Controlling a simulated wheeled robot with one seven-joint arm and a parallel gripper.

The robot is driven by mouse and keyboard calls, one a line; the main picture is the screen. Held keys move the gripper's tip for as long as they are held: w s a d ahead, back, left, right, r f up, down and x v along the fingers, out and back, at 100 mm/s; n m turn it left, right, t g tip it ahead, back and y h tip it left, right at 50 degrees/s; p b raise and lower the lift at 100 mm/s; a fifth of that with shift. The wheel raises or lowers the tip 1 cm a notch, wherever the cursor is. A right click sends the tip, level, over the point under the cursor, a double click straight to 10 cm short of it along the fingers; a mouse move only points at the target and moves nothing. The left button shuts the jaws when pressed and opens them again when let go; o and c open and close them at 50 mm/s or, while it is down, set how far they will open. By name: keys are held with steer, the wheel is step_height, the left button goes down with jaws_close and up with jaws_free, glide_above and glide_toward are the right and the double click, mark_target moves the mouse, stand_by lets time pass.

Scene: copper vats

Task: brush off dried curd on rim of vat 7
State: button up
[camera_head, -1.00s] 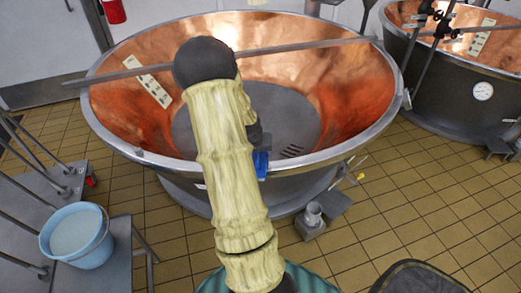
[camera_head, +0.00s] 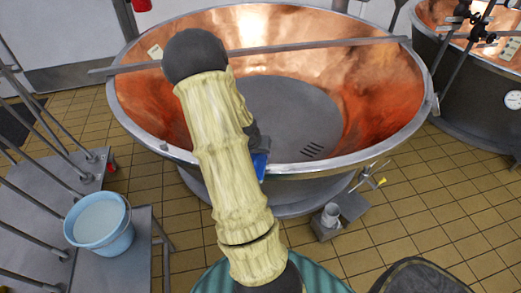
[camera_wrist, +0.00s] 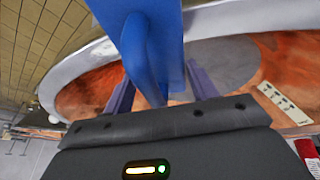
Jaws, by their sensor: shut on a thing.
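A large copper-lined vat (camera_head: 385,105) with a bright metal rim fills the middle of the head view; I see no readable number on it. A small pale spot (camera_head: 163,147) sits on its near-left rim; I cannot tell whether it is curd. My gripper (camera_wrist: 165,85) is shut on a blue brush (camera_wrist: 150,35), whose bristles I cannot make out. In the head view a bit of the blue brush (camera_head: 260,166) shows beside the near rim, mostly hidden by my arm. I cannot tell whether it touches the rim.
A metal bar (camera_head: 330,45) lies across the vat. A blue bucket (camera_head: 99,224) stands on a grey platform at the left. A second vat (camera_head: 465,95) is at the right. A small floor fitting (camera_head: 330,218) stands below the near rim. Tiled floor is open at right.

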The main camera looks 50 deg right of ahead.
steer(key=shift+w+a+r, duration=0.1)
steer(key=shift+w+a, duration=0.45)
step_height(320, 180, up, 4)
steer(key=p, duration=0.3)
steer(key=shift+r, duration=0.2)
steer(key=shift+s+d+r+p, duration=0.1)
steer(key=shift+d+r+p, duration=0.05)
steer(key=shift+r+p, duration=1.65)
